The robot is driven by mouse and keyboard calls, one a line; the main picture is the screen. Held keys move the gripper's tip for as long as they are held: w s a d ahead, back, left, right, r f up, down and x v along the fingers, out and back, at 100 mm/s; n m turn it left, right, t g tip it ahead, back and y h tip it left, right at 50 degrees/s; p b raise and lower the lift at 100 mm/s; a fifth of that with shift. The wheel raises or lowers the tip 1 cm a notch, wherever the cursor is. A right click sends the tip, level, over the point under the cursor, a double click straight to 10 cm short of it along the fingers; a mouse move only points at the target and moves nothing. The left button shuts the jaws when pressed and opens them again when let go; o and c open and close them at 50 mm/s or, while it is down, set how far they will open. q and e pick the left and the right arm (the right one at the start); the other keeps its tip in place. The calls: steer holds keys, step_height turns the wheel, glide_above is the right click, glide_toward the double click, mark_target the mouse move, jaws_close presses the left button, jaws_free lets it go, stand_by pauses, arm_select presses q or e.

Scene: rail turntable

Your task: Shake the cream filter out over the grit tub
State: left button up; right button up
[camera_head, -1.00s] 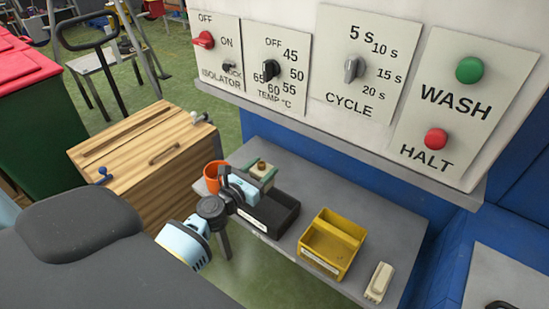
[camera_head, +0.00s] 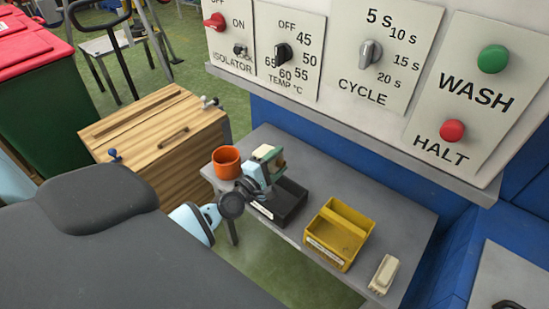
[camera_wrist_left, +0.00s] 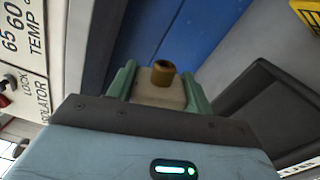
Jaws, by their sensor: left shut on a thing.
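My left gripper (camera_head: 268,160) has green fingers shut on a cream block, which I take to be the cream filter (camera_head: 277,166). In the left wrist view the filter (camera_wrist_left: 160,93) sits between the fingers, with a brass-brown knob on it. The gripper is tilted and holds the filter above the black tub (camera_head: 290,212), apart from it. A yellow tub (camera_head: 352,217) stands to the right on the same bench. Both have labels too small to read, so I cannot tell which is the grit tub. My right gripper is not in view.
A small cream item (camera_head: 384,274) lies at the bench's right end. The control panel (camera_head: 370,60) overhangs behind. A wooden cabinet (camera_head: 150,125) stands left.

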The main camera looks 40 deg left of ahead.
arm_select(q)
steer(key=m, duration=0.4)
steer(key=shift+f+m, duration=0.25)
steer(key=shift+m, duration=0.15)
steer(key=shift+f+m+p, duration=0.2)
steer(key=shift+m+p, duration=0.15)
steer(key=shift+m, duration=0.55)
steer(key=shift+f+m, duration=0.1)
steer(key=shift+m, duration=0.3)
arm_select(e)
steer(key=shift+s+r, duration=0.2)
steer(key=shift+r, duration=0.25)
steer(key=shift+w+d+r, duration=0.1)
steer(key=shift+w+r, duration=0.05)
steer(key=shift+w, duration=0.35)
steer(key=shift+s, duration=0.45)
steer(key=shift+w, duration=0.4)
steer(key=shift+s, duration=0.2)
